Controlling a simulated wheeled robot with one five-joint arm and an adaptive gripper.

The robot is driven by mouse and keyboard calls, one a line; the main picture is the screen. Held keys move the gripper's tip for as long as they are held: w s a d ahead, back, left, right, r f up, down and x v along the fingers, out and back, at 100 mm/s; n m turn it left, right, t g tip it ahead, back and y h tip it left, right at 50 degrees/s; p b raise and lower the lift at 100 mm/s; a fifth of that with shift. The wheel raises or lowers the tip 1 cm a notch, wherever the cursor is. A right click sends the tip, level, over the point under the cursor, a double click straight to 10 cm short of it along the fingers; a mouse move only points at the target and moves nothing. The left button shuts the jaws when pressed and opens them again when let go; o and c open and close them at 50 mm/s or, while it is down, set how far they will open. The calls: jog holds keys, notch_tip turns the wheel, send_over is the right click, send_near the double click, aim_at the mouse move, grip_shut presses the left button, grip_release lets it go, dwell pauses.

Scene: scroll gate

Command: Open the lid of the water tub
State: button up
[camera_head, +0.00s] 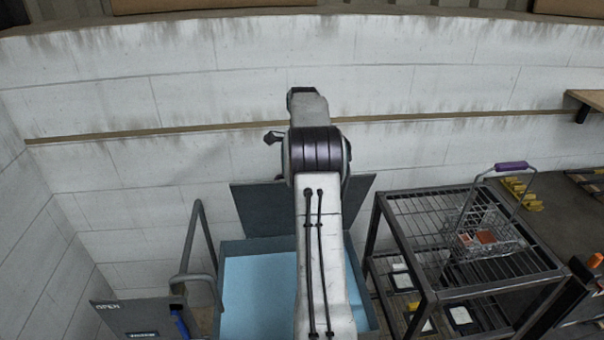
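The water tub (232,246) is a blue-grey box at the lower middle, with a light blue surface (248,295) showing inside. Its dark grey lid (258,208) stands raised at the back of the tub, near the wall, so the top of the tub is uncovered. My arm reaches up across the middle of the view and hides the centre of the lid and part of the tub. A small dark piece sticks out left of my arm's joint and may be part of my gripper. The fingers cannot be made out, nor any contact with the lid.
A bent grey pipe (191,240) stands left of the tub, beside a dark panel marked OPEN (140,316). A metal rack (410,215) stands close on the right, with a wire basket (484,236) on it. A pale block wall (120,90) closes off the back.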

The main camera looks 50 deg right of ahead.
grip_shut()
jog(key=shift+s+a, duration=0.1)
dwell(0.5)
